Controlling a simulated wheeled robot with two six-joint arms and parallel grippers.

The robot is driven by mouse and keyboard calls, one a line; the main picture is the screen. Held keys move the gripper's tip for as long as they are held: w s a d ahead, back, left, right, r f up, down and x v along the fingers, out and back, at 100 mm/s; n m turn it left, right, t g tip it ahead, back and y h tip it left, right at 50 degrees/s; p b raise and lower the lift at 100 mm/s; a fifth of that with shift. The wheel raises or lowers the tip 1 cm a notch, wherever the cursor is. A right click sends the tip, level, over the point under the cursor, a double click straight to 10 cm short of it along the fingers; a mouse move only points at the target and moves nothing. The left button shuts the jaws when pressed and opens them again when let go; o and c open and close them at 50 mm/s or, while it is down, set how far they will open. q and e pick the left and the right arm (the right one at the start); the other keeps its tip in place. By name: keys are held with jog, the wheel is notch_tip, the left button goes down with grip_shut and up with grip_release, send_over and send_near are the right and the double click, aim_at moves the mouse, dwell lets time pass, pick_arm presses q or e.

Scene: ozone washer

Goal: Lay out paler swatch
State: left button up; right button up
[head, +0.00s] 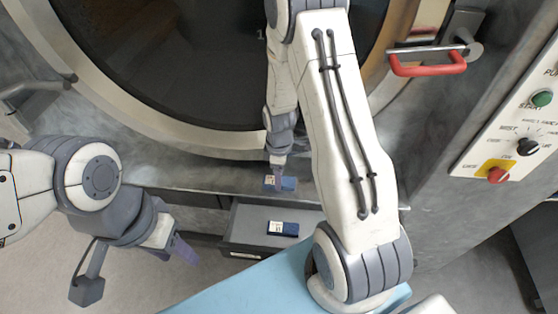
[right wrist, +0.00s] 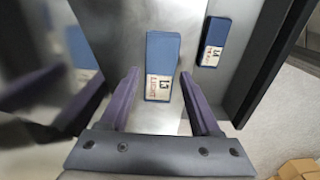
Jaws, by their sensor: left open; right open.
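A mid-blue swatch block (head: 288,184) with a pale printed label lies on the metal ledge below the round door; it also shows in the right wrist view (right wrist: 162,50). A darker navy block (head: 283,229) with a similar label lies lower, in the grey drawer; it shows at the right in the right wrist view (right wrist: 213,42). My right gripper (right wrist: 160,76) is open, its purple fingers on either side of the mid-blue block's labelled end. Whether they touch it I cannot tell. My left gripper (head: 172,250) is open and empty, left of the drawer.
The open-topped grey drawer (head: 245,228) juts out below the ledge (head: 215,180). The large round door (head: 170,60) with a red handle (head: 428,68) is behind my right arm. A control panel (head: 510,135) is at the right. Cardboard boxes (right wrist: 298,170) stand on the floor.

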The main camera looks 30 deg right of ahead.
notch_tip(320, 180, up, 10)
jog(key=b, duration=0.1)
jog(key=s+a+r+m, duration=0.1)
jog(key=s+a+r, duration=0.35)
jog(key=a, duration=0.55)
jog(key=s+a+r+m, duration=0.1)
jog(key=s+a+r, duration=0.2)
jog(key=s, duration=0.4)
jog(key=s+a+r+m+y, duration=0.1)
jog(key=s+a+r+m, duration=0.1)
jog(key=s+a, duration=0.4)
jog(key=s+r, duration=0.1)
jog(key=s, duration=0.1)
jog(key=shift+s+a, duration=0.25)
jog(key=shift+s, duration=0.05)
